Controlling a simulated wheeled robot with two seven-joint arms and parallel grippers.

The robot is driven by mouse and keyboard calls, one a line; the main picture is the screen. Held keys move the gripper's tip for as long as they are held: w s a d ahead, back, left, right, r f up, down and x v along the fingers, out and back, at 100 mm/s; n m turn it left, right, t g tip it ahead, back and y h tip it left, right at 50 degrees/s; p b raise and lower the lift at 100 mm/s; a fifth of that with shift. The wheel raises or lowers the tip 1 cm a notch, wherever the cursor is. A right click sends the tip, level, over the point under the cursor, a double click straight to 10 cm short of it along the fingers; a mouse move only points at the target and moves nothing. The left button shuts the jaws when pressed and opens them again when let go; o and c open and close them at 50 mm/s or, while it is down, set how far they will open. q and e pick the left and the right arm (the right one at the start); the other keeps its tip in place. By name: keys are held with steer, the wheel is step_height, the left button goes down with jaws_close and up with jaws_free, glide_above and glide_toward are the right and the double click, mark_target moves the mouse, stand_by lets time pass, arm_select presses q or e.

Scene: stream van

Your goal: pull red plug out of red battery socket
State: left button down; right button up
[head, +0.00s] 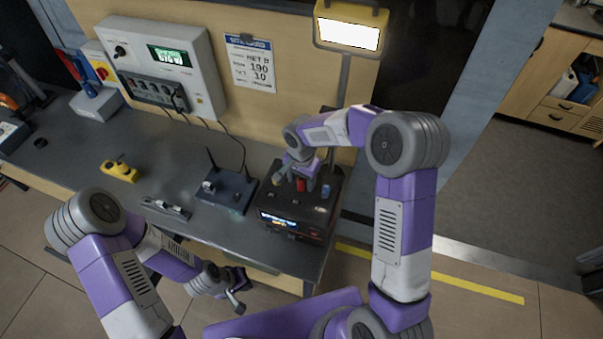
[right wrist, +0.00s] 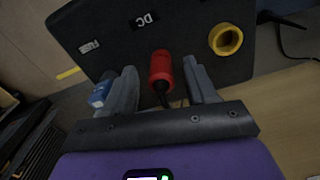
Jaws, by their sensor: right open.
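The black battery box (head: 292,222) stands at the right end of the bench, with a lit display on its front. The red plug (head: 300,185) is upright on its top. In the right wrist view the red plug (right wrist: 161,68) has a dark cable and sits against the box face; the red socket itself is hidden. My right gripper (right wrist: 160,76) is open, with one finger on each side of the red plug and gaps visible. In the head view my right gripper (head: 301,178) is over the box. My left gripper (head: 236,291) hangs before the bench edge; its opening is unclear.
A blue plug (head: 326,190) is beside the red one, and a yellow ring socket (right wrist: 226,39) is on the box face. A router with antennas (head: 226,190), a yellow device (head: 120,171) and a lamp (head: 348,35) are nearby. Bare bench (head: 75,150) lies left.

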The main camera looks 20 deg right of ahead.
steer(key=shift+w+f, duration=0.1)
steer(key=shift+c, duration=0.6)
jaws_close()
steer(key=shift+r, duration=0.25)
steer(key=shift+r+p, duration=0.35)
steer(key=shift+r+p, duration=0.5)
steer(key=shift+r, duration=0.4)
steer(key=shift+r+p, duration=0.7)
steer(key=shift+r, duration=0.7)
